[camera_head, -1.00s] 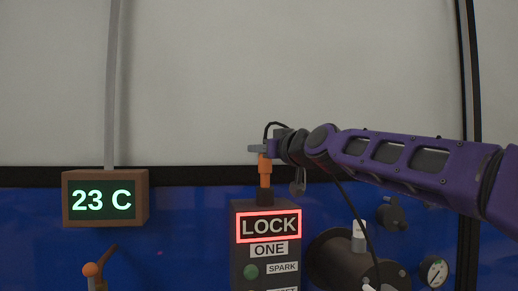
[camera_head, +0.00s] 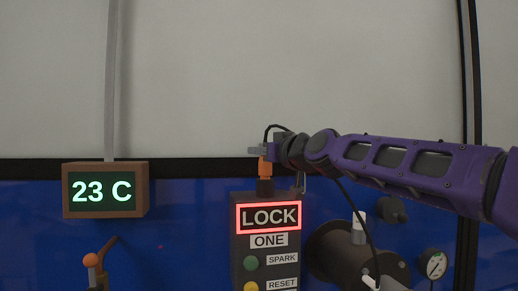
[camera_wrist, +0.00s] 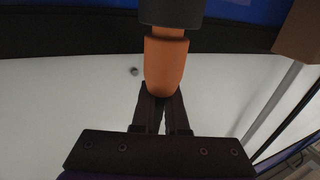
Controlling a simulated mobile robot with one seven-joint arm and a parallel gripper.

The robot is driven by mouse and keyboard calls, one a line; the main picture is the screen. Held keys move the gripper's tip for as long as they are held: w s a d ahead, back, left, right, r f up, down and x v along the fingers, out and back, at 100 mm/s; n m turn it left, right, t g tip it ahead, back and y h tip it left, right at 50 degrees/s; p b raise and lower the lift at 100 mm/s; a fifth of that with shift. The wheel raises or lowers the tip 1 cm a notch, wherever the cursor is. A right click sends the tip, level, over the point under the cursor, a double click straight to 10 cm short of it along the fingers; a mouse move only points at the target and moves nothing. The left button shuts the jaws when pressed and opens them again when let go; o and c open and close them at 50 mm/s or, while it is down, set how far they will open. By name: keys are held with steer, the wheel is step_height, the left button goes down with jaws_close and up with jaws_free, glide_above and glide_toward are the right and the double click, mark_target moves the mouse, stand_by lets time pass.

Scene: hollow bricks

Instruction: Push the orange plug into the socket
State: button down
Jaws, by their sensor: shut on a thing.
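The orange plug (camera_head: 264,167) stands upright at the top of the dark LOCK box, in line with the black socket (camera_head: 265,187). My gripper (camera_head: 262,151) is shut on the plug's upper end. In the wrist view the gripper's fingers (camera_wrist: 162,101) close on the rounded end of the orange plug (camera_wrist: 164,68). The plug's other end meets the dark cylindrical socket (camera_wrist: 170,12). How deep the plug sits inside is hidden.
The LOCK box (camera_head: 237,255) has a red-lit LOCK sign, a green button (camera_head: 251,263) and a yellow button. A 23 C display (camera_head: 148,190) stands left, above an orange-knobbed lever (camera_head: 91,260). A dark cylinder and a gauge (camera_head: 433,264) are at right.

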steer(key=shift+f, duration=0.3)
steer(key=c, duration=0.9)
jaws_free()
steer(key=shift+o, duration=0.2)
steer(key=shift+s, duration=0.1)
steer(key=shift+s+d, duration=0.35)
steer(key=shift+d, duration=0.1)
steer(key=v, duration=1.6)
steer(key=shift+s, duration=0.2)
steer(key=shift+a, duration=0.1)
